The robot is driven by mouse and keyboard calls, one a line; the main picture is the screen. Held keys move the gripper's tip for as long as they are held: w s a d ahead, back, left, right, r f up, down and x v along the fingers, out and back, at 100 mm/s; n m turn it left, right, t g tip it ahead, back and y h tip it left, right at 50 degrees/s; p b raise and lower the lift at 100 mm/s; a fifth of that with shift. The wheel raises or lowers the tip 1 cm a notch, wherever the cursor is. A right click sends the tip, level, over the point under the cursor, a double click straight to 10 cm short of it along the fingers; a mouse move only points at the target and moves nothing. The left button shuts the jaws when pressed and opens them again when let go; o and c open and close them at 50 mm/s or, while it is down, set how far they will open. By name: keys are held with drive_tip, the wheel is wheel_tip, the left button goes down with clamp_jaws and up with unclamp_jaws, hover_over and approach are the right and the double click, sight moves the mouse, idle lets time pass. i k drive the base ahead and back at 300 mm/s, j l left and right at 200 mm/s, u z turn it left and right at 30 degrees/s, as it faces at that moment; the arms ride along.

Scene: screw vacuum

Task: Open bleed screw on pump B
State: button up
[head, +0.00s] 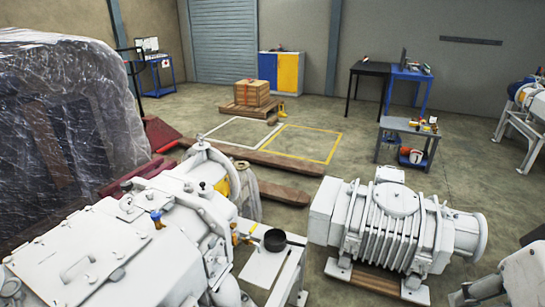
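A large white pump (75,245) with flat bolted covers fills the lower left. A blue-topped fitting (157,219) stands upright on it, and small brass-coloured fittings (236,236) show at its right end. A second white pump (395,222) with ribbed sides and a round top cover stands to the right on a wooden pallet. No label tells which one is pump B. I cannot pick out the bleed screw for certain at this size. My gripper is not to be made out in the head view.
A dark round pan (274,240) sits on a white stand (267,268) between the pumps. A plastic-wrapped load (65,120) blocks the left. A grey cart (408,128) with small items stands behind the ribbed pump. Open floor lies around the yellow-marked square (335,147).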

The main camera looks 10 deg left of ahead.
sight(155, 216)
drive_tip(key=i+l, duration=0.1)
drive_tip(key=i, duration=0.55)
drive_tip(key=i+u, duration=0.15)
drive_tip(key=u, duration=0.35)
drive_tip(key=i+l+u, duration=0.1)
drive_tip(key=u, duration=0.4)
drive_tip(key=i+l+u, duration=0.1)
drive_tip(key=u, duration=0.35)
drive_tip(key=i+l+u, duration=0.1)
drive_tip(key=u, duration=0.4)
drive_tip(key=l, duration=0.1)
